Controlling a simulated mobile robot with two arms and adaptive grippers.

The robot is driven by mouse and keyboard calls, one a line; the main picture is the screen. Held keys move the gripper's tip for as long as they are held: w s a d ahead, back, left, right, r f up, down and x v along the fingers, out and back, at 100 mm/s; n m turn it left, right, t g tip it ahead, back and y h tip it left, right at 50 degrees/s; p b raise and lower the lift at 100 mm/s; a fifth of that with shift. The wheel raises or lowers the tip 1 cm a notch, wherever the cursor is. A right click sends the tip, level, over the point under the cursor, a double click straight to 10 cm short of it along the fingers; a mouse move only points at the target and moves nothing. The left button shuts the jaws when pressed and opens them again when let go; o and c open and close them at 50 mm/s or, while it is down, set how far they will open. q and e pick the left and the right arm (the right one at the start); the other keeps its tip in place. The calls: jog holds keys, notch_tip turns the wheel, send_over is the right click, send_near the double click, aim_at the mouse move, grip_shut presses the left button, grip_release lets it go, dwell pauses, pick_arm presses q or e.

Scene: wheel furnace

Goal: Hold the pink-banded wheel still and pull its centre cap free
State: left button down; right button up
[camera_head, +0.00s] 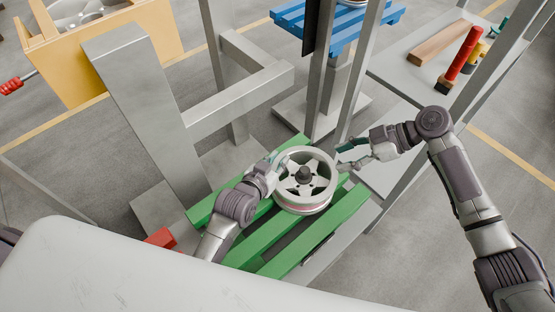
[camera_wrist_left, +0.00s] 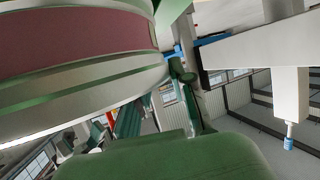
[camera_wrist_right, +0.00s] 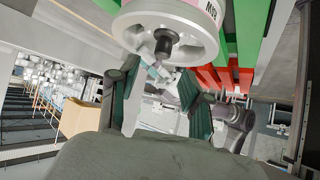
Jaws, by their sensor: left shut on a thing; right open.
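The pink-banded wheel (camera_head: 318,198) lies flat on green slats (camera_head: 259,240), its spoked face up. Its dark centre cap (camera_head: 304,174) sits in the hub and sticks up a little. My left gripper (camera_head: 279,160) is shut on the wheel's rim at its left side. In the left wrist view the pink band (camera_wrist_left: 75,28) fills the upper left. My right gripper (camera_head: 347,156) is open and empty, just right of the wheel and apart from the cap. In the right wrist view the cap (camera_wrist_right: 164,42) shows in the hub, beyond the spread fingers (camera_wrist_right: 158,75).
Grey metal posts (camera_head: 150,110) stand left of and behind the slats. A blue pallet (camera_head: 350,30) is behind. A red block (camera_head: 160,238) lies left of the slats.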

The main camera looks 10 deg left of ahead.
aim_at(305, 169)
jog(key=s+a+n+h, duration=0.1)
jog(key=a+n+h, duration=0.1)
jog(key=a, duration=0.1)
jog(key=a+r+n+h, duration=0.1)
jog(key=a+n+h, duration=0.1)
jog(key=s+a+r+n+h, duration=0.1)
jog(key=a+n+h, duration=0.1)
jog(key=a, duration=0.1)
jog(key=shift+s+a+r, duration=0.15)
jog(key=shift+s+a, duration=0.15)
jog(key=shift+a+r+n+h, duration=0.15)
jog(key=shift+a+n+h, duration=0.15)
jog(key=shift+n+h, duration=0.45)
jog(key=shift+w+r+n+t+h, duration=0.15)
jog(key=shift+r+n+t+h, duration=0.1)
jog(key=shift+n+t+h, duration=0.7)
jog(key=shift+m+h, duration=0.3)
jog(key=shift+f, duration=4.45)
grip_shut()
